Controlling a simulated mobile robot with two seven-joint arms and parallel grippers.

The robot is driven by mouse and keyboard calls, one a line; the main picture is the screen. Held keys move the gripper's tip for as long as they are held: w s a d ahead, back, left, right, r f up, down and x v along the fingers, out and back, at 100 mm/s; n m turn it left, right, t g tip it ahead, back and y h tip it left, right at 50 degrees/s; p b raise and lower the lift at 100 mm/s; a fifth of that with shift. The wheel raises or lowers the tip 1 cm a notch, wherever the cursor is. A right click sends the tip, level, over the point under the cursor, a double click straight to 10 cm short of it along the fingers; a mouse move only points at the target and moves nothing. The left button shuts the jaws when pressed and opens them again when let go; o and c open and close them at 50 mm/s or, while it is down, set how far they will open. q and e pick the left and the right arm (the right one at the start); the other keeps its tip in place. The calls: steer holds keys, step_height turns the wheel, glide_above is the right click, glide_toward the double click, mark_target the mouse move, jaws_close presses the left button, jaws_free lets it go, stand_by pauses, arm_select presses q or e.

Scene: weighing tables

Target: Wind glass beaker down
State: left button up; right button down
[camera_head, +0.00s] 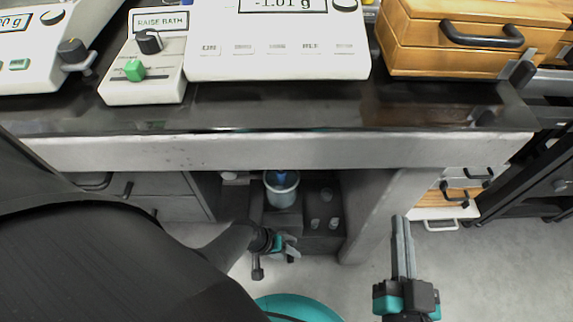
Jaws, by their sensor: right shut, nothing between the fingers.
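A white control box (115,92) labelled "RAISE BATH" stands on the dark bench top at the upper left. It has a black knob (149,42) and a green slider handle (134,71) in a slot. I cannot make out a glass beaker in this view. My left gripper (290,248) is low in front of the opening under the bench, well below the box; its fingers are too small and turned to read. My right gripper (401,222) is shut and empty, fingers pointing up the picture, below the bench's front edge and apart from everything.
A white balance (280,62) reads -1.01 g beside the box. Another white instrument (28,70) is at the far left, and a wooden case (430,62) at the right. A grey bucket (281,197) stands under the bench (300,150).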

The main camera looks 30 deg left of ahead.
mark_target(288, 256)
arm_select(q)
steer(key=shift+o, duration=0.2)
steer(key=shift+r, duration=0.1)
arm_select(e)
steer(key=shift+f, duration=0.1)
arm_select(q)
steer(key=shift+a+r+p, duration=0.15)
steer(key=shift+r+p, duration=0.15)
steer(key=shift+p, duration=0.1)
steer(key=shift+s+a+r+p, duration=0.2)
steer(key=shift+a+r+p, duration=0.05)
steer(key=shift+r+p, duration=0.25)
steer(key=shift+s+a+r, duration=0.1)
steer(key=shift+a+r, duration=0.05)
steer(key=shift+r, duration=0.15)
steer(key=shift+s+a+r+p, duration=0.15)
steer(key=shift+a+r+p, duration=0.1)
steer(key=shift+r+p, duration=0.35)
steer(key=shift+p+v, duration=1.45)
steer(key=shift+v, duration=0.3)
arm_select(e)
steer(key=s+d+f+g+h, duration=0.2)
steer(key=d+g+h, duration=0.3)
steer(key=d+g, duration=0.4)
steer(key=shift+s+d+f+g, duration=0.35)
steer(key=shift+s+f+g, duration=0.05)
steer(key=shift+s+g, duration=0.25)
